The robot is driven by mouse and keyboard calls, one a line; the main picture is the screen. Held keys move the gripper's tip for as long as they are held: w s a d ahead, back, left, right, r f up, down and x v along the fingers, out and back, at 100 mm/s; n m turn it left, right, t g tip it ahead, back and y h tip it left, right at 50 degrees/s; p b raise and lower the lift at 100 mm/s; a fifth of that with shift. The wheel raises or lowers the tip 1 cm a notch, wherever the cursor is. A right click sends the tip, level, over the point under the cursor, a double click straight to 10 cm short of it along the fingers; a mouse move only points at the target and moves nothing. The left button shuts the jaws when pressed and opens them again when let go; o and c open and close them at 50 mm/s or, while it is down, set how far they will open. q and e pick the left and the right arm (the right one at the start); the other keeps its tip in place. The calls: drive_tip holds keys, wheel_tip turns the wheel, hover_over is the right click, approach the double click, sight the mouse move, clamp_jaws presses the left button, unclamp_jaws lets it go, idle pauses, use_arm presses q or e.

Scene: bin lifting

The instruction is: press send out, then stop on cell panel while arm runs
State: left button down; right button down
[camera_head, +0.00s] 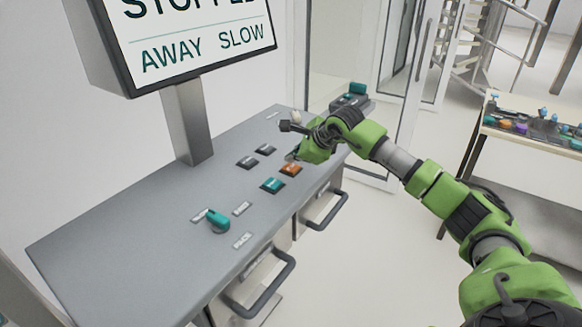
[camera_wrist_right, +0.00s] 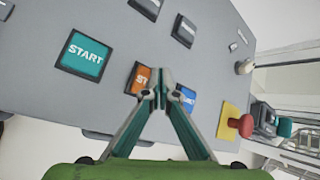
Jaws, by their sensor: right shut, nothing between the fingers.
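The cell panel (camera_head: 120,235) is a grey sloped desk. An orange button (camera_head: 290,169), lettered "ST…" in the wrist view (camera_wrist_right: 141,74), sits beside a teal START button (camera_head: 272,185), also in the wrist view (camera_wrist_right: 85,55). Two dark buttons (camera_head: 247,162) (camera_head: 265,149) lie behind them; their labels are unreadable, so I cannot tell which is send out. My right gripper (camera_wrist_right: 157,82) is shut and empty, its tips over the panel between the orange and a blue button (camera_wrist_right: 188,97), partly covering both. Contact cannot be told. My left gripper is out of view.
A screen (camera_head: 195,35) reads "STOPPED", cut at the top, and "AWAY SLOW". A teal knob (camera_head: 218,220) stands at the panel's front. A red mushroom button (camera_wrist_right: 240,125) on yellow is right of the gripper. A table with parts (camera_head: 540,130) stands at right.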

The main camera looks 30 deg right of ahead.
sight(292, 168)
drive_tip(key=shift+r+p, duration=1.35)
drive_tip(key=shift+r, duration=1.2)
drive_tip(key=shift+f, duration=0.15)
